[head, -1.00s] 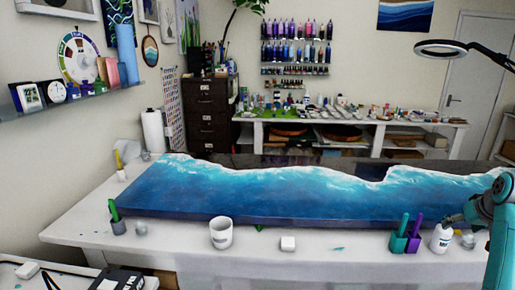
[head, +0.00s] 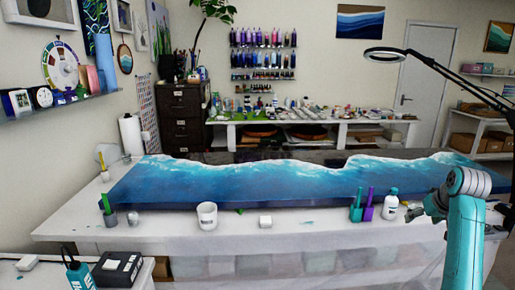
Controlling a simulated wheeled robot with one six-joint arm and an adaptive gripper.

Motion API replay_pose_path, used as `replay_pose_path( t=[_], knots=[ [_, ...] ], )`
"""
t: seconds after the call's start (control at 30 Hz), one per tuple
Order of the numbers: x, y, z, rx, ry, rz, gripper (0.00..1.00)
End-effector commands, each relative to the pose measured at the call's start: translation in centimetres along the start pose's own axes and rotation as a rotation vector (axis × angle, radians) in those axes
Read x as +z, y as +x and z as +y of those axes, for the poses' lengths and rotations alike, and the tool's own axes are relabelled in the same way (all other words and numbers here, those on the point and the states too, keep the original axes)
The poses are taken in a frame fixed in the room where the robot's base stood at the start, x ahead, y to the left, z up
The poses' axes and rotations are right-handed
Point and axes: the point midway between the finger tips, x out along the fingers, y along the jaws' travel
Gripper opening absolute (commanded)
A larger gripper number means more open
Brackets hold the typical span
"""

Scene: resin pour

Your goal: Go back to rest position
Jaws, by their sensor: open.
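My teal arm stands at the right of the head view, bent at a grey joint. My gripper (head: 415,213) is the dark end of the arm, held low near the table's front edge and pointing left. It is small and partly merged with the arm, but it looks open with nothing in it. A white bottle (head: 390,205) stands upright on the white table (head: 180,232), just left of and apart from my gripper.
A blue resin panel (head: 250,185) covers most of the table. A ring lamp (head: 387,55) hangs at upper right.

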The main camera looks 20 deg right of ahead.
Motion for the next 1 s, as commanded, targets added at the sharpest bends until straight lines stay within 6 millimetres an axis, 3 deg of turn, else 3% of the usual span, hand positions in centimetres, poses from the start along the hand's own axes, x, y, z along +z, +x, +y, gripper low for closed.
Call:
replay_pose_path(
  t=[0.33,0.57,0.77,1.0],
  knots=[
    [2.3,3.2,-2.2,-0.006,-0.005,0.023,0.78],
    [5.0,6.3,-4.6,-0.012,-0.011,0.050,0.78],
    [9.2,10.1,-8.1,-0.020,-0.021,0.086,0.78],
    [16.7,14.2,-13.5,-0.034,-0.037,0.156,0.78]
  ],
)
